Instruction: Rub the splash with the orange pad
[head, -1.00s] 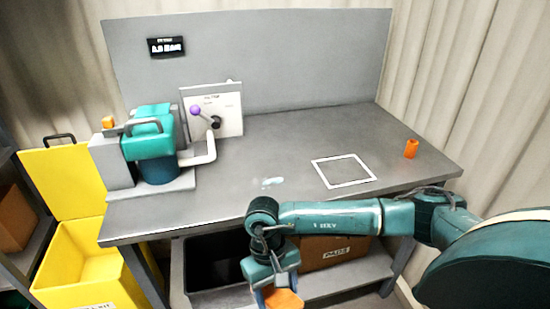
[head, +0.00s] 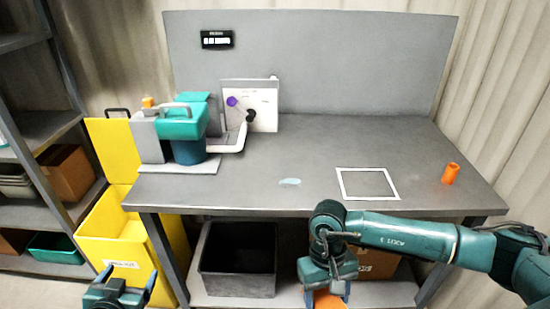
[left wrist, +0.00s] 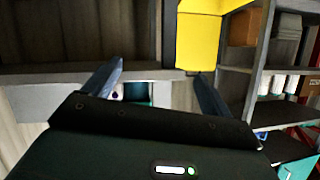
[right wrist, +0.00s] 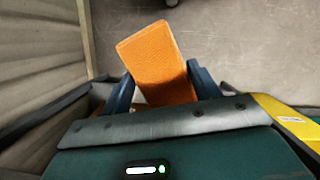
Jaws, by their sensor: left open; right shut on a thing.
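The splash (head: 289,182) is a small pale blue patch on the grey bench top (head: 240,192), left of the white square outline. My right gripper (head: 326,290) is in front of the bench, lower than its top, and shut on the orange pad (head: 328,300). In the right wrist view the pad (right wrist: 158,62) sticks out between the fingers (right wrist: 160,90). My left gripper (head: 124,277) is at the bottom left of the head view. In the left wrist view its fingers (left wrist: 158,85) are spread with nothing between them.
A teal machine (head: 184,122) and a lever panel (head: 262,95) stand at the back left of the bench. An orange cylinder (head: 450,173) stands at the right. A yellow bin (head: 105,220) and a dark crate (head: 238,283) are below. The bench middle is clear.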

